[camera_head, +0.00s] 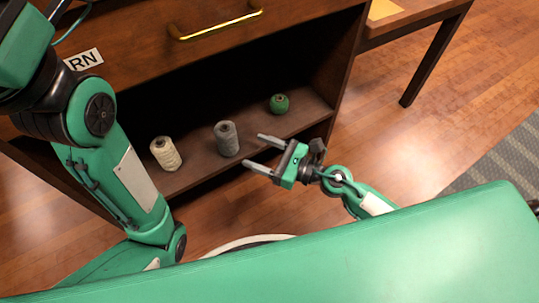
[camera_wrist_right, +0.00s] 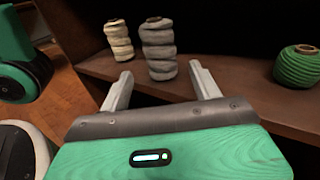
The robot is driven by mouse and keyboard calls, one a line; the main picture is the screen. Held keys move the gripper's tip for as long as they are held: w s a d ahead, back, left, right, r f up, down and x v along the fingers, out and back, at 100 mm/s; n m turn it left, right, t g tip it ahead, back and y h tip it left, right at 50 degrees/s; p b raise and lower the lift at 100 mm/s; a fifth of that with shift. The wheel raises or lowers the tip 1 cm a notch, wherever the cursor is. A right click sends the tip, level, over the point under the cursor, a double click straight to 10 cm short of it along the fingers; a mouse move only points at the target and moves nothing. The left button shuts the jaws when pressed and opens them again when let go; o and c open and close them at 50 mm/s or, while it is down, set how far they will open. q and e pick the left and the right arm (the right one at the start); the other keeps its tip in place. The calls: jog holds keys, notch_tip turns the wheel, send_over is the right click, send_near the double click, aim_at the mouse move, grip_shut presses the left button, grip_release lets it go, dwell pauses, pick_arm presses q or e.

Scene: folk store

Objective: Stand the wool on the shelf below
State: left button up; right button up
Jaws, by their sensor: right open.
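Three wool spools stand on the low shelf (camera_head: 200,178) of a dark wooden cabinet. The cream wool (camera_head: 165,154) is at the left, the grey wool (camera_head: 227,139) in the middle, and the green wool (camera_head: 279,104) lower and rounder at the right. All three also show in the right wrist view: cream (camera_wrist_right: 118,40), grey (camera_wrist_right: 159,50), green (camera_wrist_right: 298,66). My right gripper (camera_head: 258,152) is open and empty at the shelf's front edge, its fingers pointing at the grey wool, apart from it. In the wrist view the grey wool appears between and beyond the fingertips (camera_wrist_right: 160,74). My left gripper is out of view.
A drawer with a brass handle (camera_head: 220,24) sits above the shelf opening. A label (camera_head: 84,60) reads "RN" in part. A wooden table (camera_head: 420,15) stands at the upper right. The wooden floor (camera_head: 400,140) right of the cabinet is clear.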

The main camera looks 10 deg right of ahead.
jog(key=shift+v, duration=1.3)
jog(key=shift+a, duration=0.1)
